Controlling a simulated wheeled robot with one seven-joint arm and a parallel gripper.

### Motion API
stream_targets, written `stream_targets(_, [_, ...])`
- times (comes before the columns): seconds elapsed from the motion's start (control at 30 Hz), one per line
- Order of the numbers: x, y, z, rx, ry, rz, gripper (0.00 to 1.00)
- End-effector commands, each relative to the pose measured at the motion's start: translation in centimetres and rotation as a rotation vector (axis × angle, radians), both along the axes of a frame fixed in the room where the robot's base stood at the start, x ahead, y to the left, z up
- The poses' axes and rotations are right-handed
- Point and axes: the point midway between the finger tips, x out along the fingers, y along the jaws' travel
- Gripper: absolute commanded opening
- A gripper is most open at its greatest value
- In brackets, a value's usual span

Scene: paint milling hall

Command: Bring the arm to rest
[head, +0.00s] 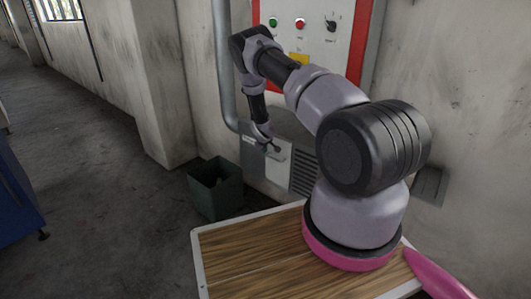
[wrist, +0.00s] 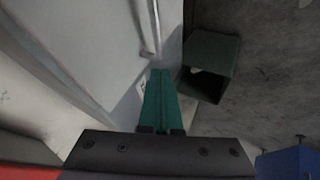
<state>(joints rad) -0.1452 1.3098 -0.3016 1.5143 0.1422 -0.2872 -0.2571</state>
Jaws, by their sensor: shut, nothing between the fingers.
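My gripper (head: 272,146) is at the end of my bent arm, low in front of the wall, apart from the wooden top my arm stands on. In the head view it is small and dark against the grey louvred box. In the wrist view its two teal fingers (wrist: 160,74) lie together, shut, with nothing seen between them. My arm rises from its pink-ringed base, bends over at the elbow and hangs down towards the gripper.
A red-edged control panel (head: 283,49) with buttons and a switch is on the wall behind my arm. Below it is a grey louvred box (head: 252,160). A dark green bin (head: 217,197) stands on the floor; it also shows in the wrist view (wrist: 217,50).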

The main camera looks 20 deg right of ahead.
Motion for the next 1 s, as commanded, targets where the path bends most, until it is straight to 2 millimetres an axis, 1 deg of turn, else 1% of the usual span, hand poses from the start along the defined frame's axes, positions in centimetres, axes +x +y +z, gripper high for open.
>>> stream_targets(0.03, [-0.6, 0.3, 0.7, 0.001, 0.003, 0.000, 0.00])
stream_targets(0.2, [-2.3, 1.1, 3.0, 0.002, 0.002, 0.001, 0.00])
stream_targets(0.4, [-4.0, 1.8, 5.3, 0.001, 0.004, 0.002, 0.00])
stream_targets(0.53, [-4.5, 1.9, 6.0, 0.002, 0.004, 0.002, 0.00])
stream_targets(0.67, [-4.6, 2.0, 6.3, 0.004, 0.003, -0.001, 0.00])
stream_targets(0.73, [-4.5, 2.0, 7.2, 0.013, 0.000, -0.011, 0.00])
stream_targets(0.77, [-4.4, 2.1, 7.9, 0.020, -0.003, -0.019, 0.00])
stream_targets(0.87, [-4.2, 2.4, 11.7, 0.063, -0.015, -0.066, 0.00])
stream_targets(0.97, [-4.5, 2.9, 17.1, 0.127, -0.027, -0.130, 0.00])
stream_targets(1.0, [-4.8, 3.1, 19.4, 0.155, -0.031, -0.156, 0.00])
